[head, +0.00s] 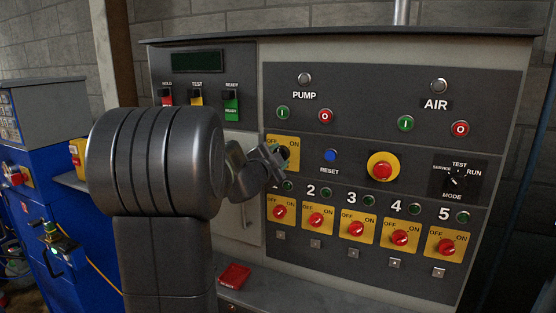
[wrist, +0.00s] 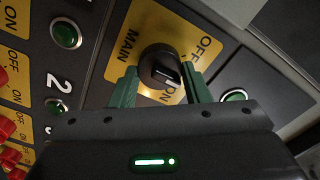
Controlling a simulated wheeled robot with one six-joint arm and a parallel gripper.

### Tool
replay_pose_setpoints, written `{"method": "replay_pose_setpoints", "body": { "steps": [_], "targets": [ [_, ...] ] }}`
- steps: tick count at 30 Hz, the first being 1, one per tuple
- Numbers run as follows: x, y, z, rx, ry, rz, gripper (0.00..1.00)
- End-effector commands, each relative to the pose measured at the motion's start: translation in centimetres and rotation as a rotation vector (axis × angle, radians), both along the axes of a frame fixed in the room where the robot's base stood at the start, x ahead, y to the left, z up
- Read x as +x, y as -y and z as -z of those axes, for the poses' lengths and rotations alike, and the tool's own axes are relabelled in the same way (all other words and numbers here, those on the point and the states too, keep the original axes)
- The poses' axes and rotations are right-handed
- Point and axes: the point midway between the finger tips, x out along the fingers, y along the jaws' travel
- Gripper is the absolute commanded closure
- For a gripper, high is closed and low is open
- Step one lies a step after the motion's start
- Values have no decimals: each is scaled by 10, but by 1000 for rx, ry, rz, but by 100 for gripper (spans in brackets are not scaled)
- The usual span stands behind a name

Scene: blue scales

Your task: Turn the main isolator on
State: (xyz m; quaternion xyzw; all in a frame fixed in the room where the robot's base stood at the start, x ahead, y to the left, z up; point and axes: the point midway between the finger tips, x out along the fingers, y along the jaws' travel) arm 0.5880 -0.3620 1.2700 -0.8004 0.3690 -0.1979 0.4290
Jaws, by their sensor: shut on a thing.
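The main isolator is a black rotary knob (wrist: 160,66) on a yellow plate (wrist: 137,28) marked MAIN, OFF and ON. The plate also shows in the head view (head: 272,140), partly hidden behind my gripper (head: 278,152). In the wrist view my gripper (wrist: 161,76) has its green fingers on either side of the knob, shut on it. A pale mark on the knob lies near the ON lettering, but I cannot tell its exact setting.
Right of the isolator are a blue reset button (head: 330,155) and a red emergency stop (head: 383,167). Below is a row of several red switches (head: 317,219) on yellow plates. A red box (head: 234,276) lies on the ledge below the panel.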

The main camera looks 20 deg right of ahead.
Motion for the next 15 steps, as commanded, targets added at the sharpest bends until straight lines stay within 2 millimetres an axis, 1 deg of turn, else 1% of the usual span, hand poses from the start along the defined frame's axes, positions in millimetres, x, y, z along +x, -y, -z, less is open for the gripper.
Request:
{"method": "replay_pose_setpoints", "body": {
  "steps": [15],
  "targets": [
    [-1,1,4,311,365,1,80]
  ]
}}
